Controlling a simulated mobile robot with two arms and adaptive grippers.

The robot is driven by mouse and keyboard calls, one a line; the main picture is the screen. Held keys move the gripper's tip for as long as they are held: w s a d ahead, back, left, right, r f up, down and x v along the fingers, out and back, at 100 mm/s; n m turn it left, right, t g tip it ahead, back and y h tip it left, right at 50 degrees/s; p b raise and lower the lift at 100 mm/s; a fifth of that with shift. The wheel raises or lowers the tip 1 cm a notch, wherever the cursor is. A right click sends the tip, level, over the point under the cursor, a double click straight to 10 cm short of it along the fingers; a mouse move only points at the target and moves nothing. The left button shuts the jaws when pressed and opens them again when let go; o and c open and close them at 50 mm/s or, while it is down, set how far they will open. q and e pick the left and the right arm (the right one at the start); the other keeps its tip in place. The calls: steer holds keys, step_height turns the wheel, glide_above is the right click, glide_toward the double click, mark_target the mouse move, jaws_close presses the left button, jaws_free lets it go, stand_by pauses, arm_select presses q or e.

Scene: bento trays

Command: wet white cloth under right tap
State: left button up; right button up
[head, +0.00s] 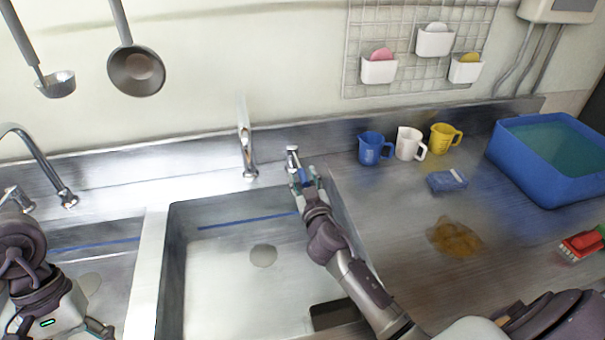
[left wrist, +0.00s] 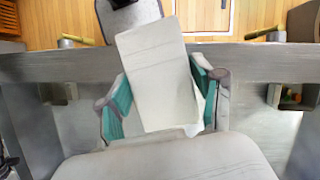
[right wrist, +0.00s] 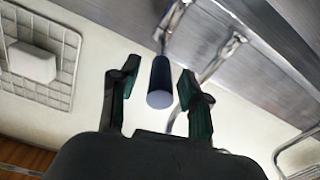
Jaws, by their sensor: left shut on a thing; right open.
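The right tap (head: 246,140) rises behind the right sink (head: 215,262); I see no stream from it. Its lever with a dark blue handle (head: 302,174) is to the tap's right. My right gripper (head: 307,182) is at this handle. In the right wrist view the handle (right wrist: 160,88) lies between the open fingers, with gaps on both sides. My left gripper (left wrist: 160,98) is shut on the white cloth (left wrist: 158,65), which sticks out past its teal fingers. In the head view the left gripper is low at the left edge, and the cloth is not visible there.
The left tap (head: 40,155) curves over the left sink. Blue, white and yellow jugs (head: 410,144), a blue packet (head: 446,180), a brown stain (head: 455,237), a red brush (head: 582,243) and a blue water tub (head: 545,165) are on the right counter. Ladles (head: 136,70) hang upper left.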

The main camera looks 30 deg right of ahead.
steer(key=shift+w+d, duration=0.15)
steer(key=shift+w, duration=0.4)
jaws_close()
